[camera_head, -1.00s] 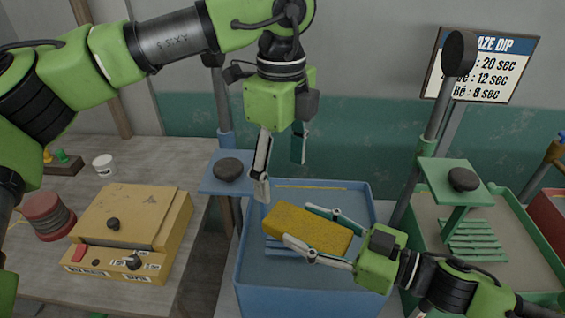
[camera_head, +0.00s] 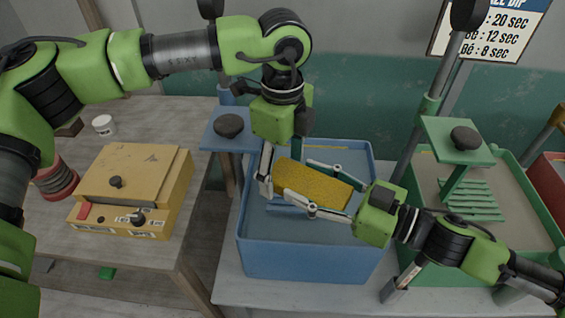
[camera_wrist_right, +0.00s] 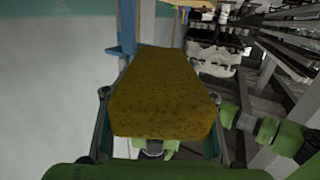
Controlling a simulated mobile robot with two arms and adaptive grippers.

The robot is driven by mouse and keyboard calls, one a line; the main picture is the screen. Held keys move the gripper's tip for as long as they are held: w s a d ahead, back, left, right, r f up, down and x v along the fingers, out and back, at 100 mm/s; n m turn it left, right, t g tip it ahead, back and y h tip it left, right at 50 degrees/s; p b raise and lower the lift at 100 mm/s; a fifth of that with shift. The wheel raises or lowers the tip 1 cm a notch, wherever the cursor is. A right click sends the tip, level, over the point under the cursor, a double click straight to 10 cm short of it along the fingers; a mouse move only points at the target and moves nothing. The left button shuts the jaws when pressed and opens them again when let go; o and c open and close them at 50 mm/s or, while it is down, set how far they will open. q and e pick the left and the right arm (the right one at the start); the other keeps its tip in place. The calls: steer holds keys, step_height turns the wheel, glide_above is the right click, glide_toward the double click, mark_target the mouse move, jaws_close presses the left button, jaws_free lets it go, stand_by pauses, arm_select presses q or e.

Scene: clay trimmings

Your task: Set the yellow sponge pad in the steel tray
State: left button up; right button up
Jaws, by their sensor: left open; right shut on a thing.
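The yellow sponge pad (camera_head: 314,184) is a long block held over the blue bin. It fills the middle of the right wrist view (camera_wrist_right: 165,95). My right gripper (camera_head: 308,186) is shut on it, with one finger along each long side. My left gripper (camera_head: 282,172) is open and points down at the pad's left end, with a finger close to that end. I cannot tell whether the left fingers touch the pad. I cannot make out a steel tray in either view.
The blue bin (camera_head: 315,258) stands below both grippers, with a dark knob on a blue plate (camera_head: 228,127) at its back left. A green bin (camera_head: 518,160) is to the right. A yellow box (camera_head: 135,180) and a red spool (camera_head: 55,180) sit on the left table.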

mark_target(348, 201)
arm_select(q)
steer(key=c, duration=1.2)
steer(key=shift+c, duration=0.6)
arm_select(e)
steer(key=o, duration=1.2)
steer(key=shift+o, duration=0.2)
steer(key=shift+v, duration=6)
